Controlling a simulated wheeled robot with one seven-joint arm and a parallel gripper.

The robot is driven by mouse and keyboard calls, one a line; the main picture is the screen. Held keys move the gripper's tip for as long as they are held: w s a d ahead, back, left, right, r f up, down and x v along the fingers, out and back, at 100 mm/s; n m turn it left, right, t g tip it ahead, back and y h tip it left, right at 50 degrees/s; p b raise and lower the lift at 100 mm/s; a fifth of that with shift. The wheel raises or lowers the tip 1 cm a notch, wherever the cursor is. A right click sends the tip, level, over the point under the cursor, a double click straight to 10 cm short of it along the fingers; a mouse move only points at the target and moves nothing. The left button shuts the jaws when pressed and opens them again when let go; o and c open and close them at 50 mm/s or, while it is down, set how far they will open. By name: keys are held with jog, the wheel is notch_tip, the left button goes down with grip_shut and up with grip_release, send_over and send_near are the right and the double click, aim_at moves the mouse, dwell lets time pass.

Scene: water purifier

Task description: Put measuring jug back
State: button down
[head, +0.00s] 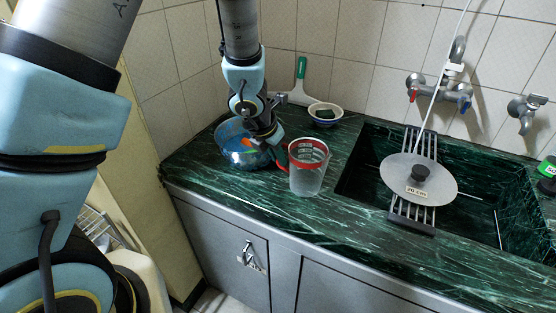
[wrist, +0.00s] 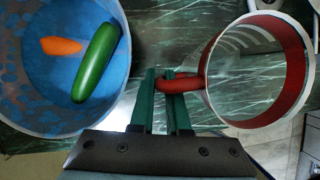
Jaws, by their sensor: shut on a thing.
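The measuring jug (head: 307,172) is clear with a red rim and a red handle. In the head view it is upright at the green marble counter, left of the sink; I cannot tell whether its base touches the counter. My gripper (head: 277,145) is at the jug's left side. In the wrist view, the jug (wrist: 305,75) is at the right, and my gripper (wrist: 164,84) is shut on its red handle (wrist: 182,82). The jug looks empty from above.
A blue bowl (head: 232,143) with a cucumber (wrist: 96,62) and a carrot (wrist: 61,46) stands close left of the jug. A small bowl (head: 325,112) is behind. The counter's front strip is clear.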

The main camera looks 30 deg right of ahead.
jog(key=shift+f, duration=0.2)
jog(key=c, duration=0.9)
grip_release()
jog(key=shift+r, duration=0.1)
jog(key=shift+r, duration=0.5)
jog(key=p+v, duration=0.5)
jog(key=v, duration=0.6)
jog(key=shift+r, duration=0.15)
jog(key=shift+a, duration=0.2)
